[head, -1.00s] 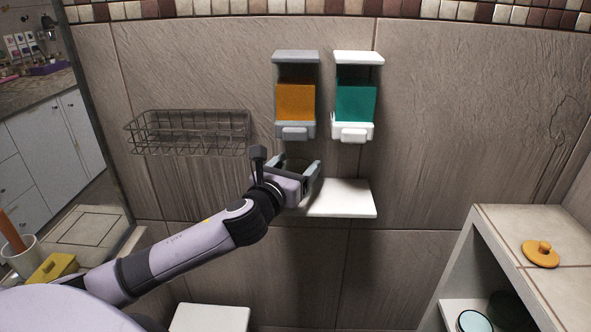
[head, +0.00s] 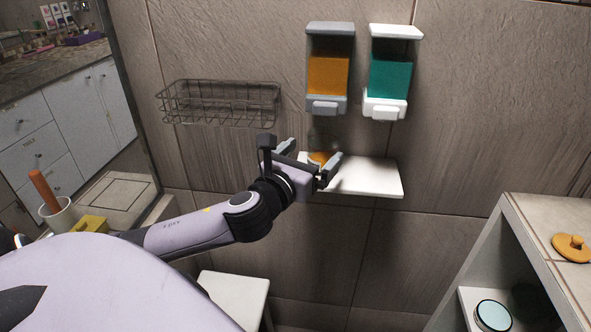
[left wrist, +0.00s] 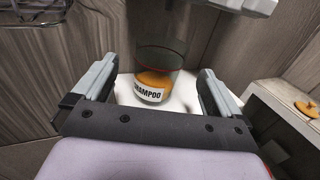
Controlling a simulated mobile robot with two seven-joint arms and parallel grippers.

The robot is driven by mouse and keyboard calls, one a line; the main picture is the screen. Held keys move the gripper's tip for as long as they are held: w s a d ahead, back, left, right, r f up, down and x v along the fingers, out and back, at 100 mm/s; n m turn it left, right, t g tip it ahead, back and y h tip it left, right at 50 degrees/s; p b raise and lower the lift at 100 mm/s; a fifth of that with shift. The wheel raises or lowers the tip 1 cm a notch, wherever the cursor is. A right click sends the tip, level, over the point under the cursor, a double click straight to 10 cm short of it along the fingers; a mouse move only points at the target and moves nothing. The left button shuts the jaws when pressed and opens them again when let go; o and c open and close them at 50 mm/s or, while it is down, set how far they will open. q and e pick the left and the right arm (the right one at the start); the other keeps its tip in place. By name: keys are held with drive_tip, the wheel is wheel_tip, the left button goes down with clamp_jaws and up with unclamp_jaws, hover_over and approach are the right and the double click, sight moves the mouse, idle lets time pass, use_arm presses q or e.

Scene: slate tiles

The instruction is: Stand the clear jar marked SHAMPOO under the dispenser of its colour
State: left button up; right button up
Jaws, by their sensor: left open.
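The clear jar (head: 323,136) stands upright on the white ledge (head: 375,178), below the orange dispenser (head: 328,75). In the left wrist view the jar (left wrist: 158,63) shows its SHAMPOO label and something orange in its lower part. The teal dispenser (head: 389,76) hangs to the right of the orange one. My left gripper (head: 308,157) is open in front of the jar. In the left wrist view the jar shows between the two fingers (left wrist: 155,70), with a gap on each side. My gripper partly hides the jar's base in the head view. My right gripper is out of view.
A wire basket (head: 220,104) hangs on the wall at left. A white stool (head: 235,288) stands below. At right is a shelf unit (head: 520,225) with an orange lid (head: 572,246) on top. The ledge's right part is clear.

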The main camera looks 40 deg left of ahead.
use_arm(q)
drive_tip(key=s, duration=0.6)
drive_tip(key=s+d+f+n+g+h, duration=0.1)
drive_tip(key=s+d+f+n+g, duration=0.15)
drive_tip(key=f+n, duration=0.5)
drive_tip(key=s+d+f+n+g+h, duration=0.1)
drive_tip(key=d+f+n+g+h, duration=0.3)
drive_tip(key=f, duration=0.6)
drive_tip(key=s+d+f+n, duration=0.3)
drive_tip(key=s+f+n, duration=0.2)
drive_tip(key=n, duration=0.5)
drive_tip(key=s+d+f+n, duration=0.3)
drive_tip(key=s+f+n, duration=0.2)
drive_tip(key=f+n, duration=0.4)
drive_tip(key=shift+s+d+n+g, duration=0.35)
drive_tip(key=shift+d+n+g, duration=0.1)
drive_tip(key=shift+n, duration=0.3)
wheel_tip(320, 180, up, 3)
drive_tip(key=p, duration=0.2)
drive_tip(key=shift+r+p, duration=0.1)
drive_tip(key=shift+p, duration=0.3)
